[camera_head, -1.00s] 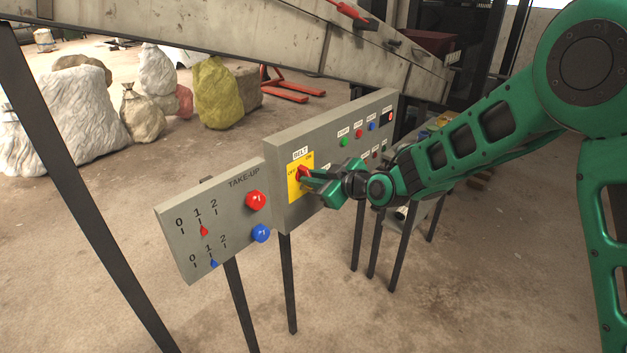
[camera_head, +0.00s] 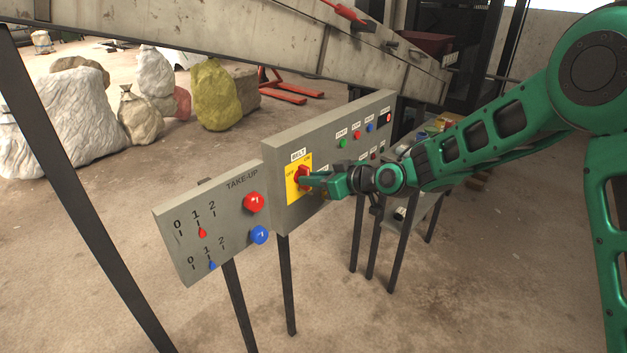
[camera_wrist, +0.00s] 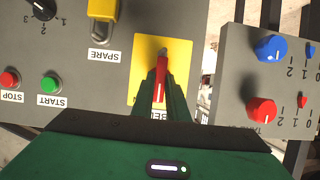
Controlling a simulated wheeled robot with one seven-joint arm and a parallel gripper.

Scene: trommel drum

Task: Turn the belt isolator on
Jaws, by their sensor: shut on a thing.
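The belt isolator is a red rotary handle (camera_head: 303,176) on a yellow plate (camera_head: 292,190) marked OFF and ON, under a BELT label on the grey panel. My gripper (camera_head: 312,180) reaches it from the right in the head view. In the wrist view the red handle (camera_wrist: 161,78) stands between the two green fingers of my gripper (camera_wrist: 163,98), which are shut on it. The handle looks close to upright in the head view. The fingers hide part of the plate, including part of its lettering, so I cannot tell the exact position.
Left of it is the TAKE-UP panel (camera_head: 230,222) with a red knob (camera_head: 254,202) and a blue knob (camera_head: 260,235). The wrist view shows a yellow SPARE switch (camera_wrist: 101,12), a green START button (camera_wrist: 50,83) and a red STOP button (camera_wrist: 9,80) close by.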

